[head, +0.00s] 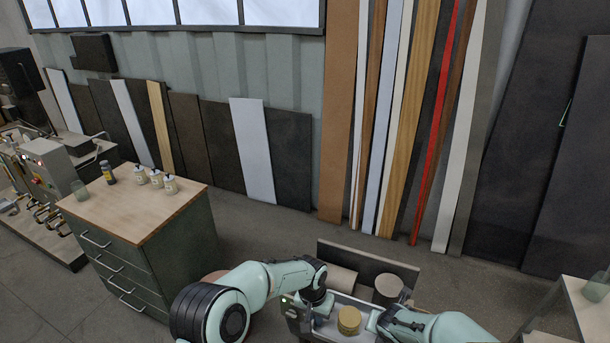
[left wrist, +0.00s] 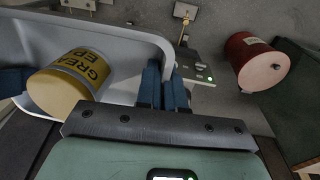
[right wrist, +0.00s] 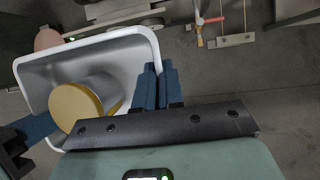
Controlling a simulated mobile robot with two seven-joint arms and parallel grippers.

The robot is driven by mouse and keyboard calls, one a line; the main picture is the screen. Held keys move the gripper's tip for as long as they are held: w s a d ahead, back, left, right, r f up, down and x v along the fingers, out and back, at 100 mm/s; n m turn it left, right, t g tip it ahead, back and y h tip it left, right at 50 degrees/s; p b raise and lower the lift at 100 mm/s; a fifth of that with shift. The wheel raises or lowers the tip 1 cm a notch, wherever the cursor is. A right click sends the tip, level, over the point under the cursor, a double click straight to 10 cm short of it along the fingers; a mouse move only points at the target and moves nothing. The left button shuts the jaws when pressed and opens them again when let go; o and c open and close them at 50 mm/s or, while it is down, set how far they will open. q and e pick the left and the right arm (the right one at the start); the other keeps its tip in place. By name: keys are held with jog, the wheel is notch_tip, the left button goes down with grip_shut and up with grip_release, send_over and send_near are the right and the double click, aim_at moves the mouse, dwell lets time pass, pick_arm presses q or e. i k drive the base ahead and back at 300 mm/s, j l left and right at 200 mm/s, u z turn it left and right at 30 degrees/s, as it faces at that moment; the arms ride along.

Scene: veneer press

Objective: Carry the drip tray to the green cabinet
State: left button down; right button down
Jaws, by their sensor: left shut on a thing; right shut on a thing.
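The drip tray (head: 326,328) is a pale, shallow, open box, held at the bottom of the head view. A yellow-topped grease can (head: 348,321) sits inside it; its lettering shows in the left wrist view (left wrist: 82,70). My left gripper (left wrist: 166,88) is shut on the tray's rim at one side. My right gripper (right wrist: 158,88) is shut on the rim at the other side. The green cabinet (head: 187,250), with drawers and a wooden top, stands to the left of the tray, apart from it. My arms partly hide the tray in the head view.
A dark bottle (head: 107,172), several small pale bottles (head: 156,179) and a glass (head: 79,190) stand on the cabinet top, whose front is clear. A red drum (left wrist: 258,64) stands near the cabinet. A bin of rolls (head: 385,265) lies beyond the tray. A table (head: 583,312) is at right.

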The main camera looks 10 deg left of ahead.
aim_at(117, 219)
jog(key=i+j, duration=0.1)
jog(key=j, duration=1.35)
jog(key=i+j, duration=0.15)
jog(key=j, duration=1.35)
jog(key=i+j, duration=0.1)
jog(key=j, duration=0.25)
jog(key=i+j, duration=0.15)
jog(key=j, duration=0.2)
jog(key=i+j, duration=0.1)
jog(key=j, duration=0.25)
jog(key=i+j, duration=0.1)
jog(key=j, duration=0.25)
jog(key=i+j, duration=0.1)
jog(key=j, duration=0.25)
